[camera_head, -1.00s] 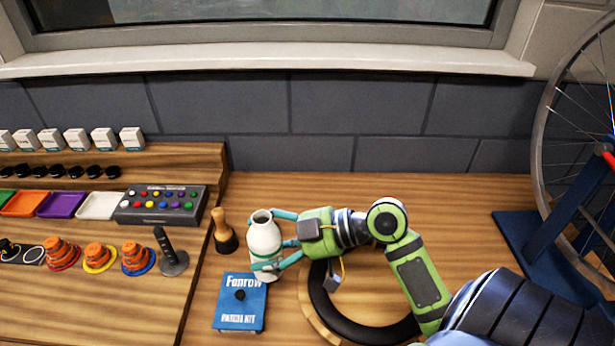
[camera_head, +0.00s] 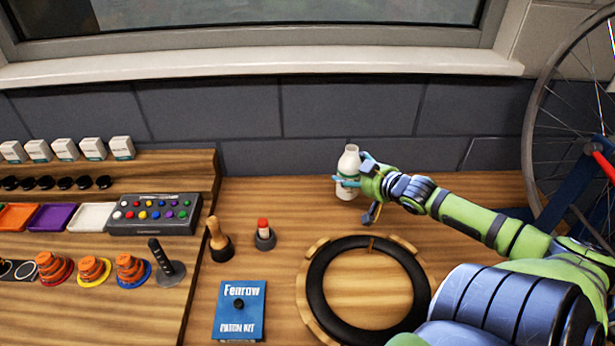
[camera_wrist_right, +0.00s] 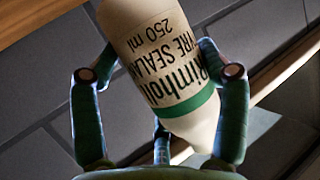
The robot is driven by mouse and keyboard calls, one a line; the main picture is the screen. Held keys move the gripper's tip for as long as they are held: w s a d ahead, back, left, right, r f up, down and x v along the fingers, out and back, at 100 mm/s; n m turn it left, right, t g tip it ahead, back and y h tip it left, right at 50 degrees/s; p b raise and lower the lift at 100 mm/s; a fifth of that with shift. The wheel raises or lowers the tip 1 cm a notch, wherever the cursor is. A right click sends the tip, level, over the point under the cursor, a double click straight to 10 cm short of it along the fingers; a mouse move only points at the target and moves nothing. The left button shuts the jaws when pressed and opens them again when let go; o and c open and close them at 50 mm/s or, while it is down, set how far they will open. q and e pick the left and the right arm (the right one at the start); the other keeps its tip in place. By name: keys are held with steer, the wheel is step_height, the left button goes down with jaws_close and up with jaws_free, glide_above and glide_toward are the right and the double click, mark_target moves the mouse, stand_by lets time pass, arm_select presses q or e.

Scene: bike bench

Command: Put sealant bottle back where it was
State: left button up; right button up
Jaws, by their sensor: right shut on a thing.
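The sealant bottle (camera_head: 348,172) is white with a green band and stands near upright at the back of the bench, close to the wall. My right gripper (camera_head: 356,178) is shut around it from the right. In the right wrist view the bottle (camera_wrist_right: 165,60) shows its "tyre sealant 250 ml" label between the fingers of my right gripper (camera_wrist_right: 160,95). I cannot tell whether the bottle's base touches the bench. My left gripper is not in view.
A black tyre on a round wooden stand (camera_head: 310,310) lies in front of the bottle. A red-capped item (camera_head: 264,235), a wooden-handled tool (camera_head: 218,240) and a blue patch kit (camera_head: 240,308) are to the left. The bench around the bottle is clear.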

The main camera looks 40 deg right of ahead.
steer(key=shift+w+d+r, duration=0.4)
steer(key=shift+d+r, duration=0.35)
steer(key=shift+d, duration=0.1)
steer(key=w+a+f+b, duration=0.2)
steer(key=w+b, duration=0.1)
steer(key=w, duration=0.2)
steer(key=w+a+f+n+y+b, duration=0.1)
steer(key=w+a+f+b, duration=0.2)
steer(key=w, duration=0.3)
steer(key=shift+f+b, duration=0.25)
steer(key=shift+b, duration=0.1)
step_height(320, 180, down, 4)
steer(key=shift+w+a+r+p, duration=0.1)
steer(key=shift+a+r+p, duration=0.1)
steer(key=shift+p, duration=0.1)
steer(key=shift+f, duration=0.35)
steer(key=shift+f, duration=0.1)
steer(key=o, duration=1.3)
